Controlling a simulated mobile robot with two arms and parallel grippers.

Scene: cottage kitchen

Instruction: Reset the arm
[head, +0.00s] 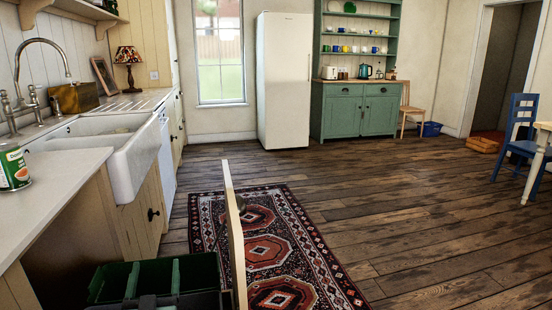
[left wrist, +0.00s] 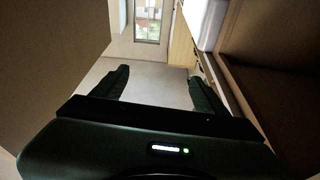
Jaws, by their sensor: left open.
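My left gripper (head: 138,277) is low at the bottom left of the head view, between the sink counter and an open cabinet door. The lower part of it is cut off by the frame's edge. In the left wrist view the left gripper (left wrist: 157,78) has its two dark fingers spread apart, with nothing held between them. Brown panels stand close on both sides of it there. My right gripper is in neither view.
The open cabinet door (head: 234,230) stands edge-on just right of the gripper. The counter (head: 50,190) with a can (head: 13,168) and the white sink (head: 125,150) are on the left. A patterned rug (head: 268,240) lies beyond the door.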

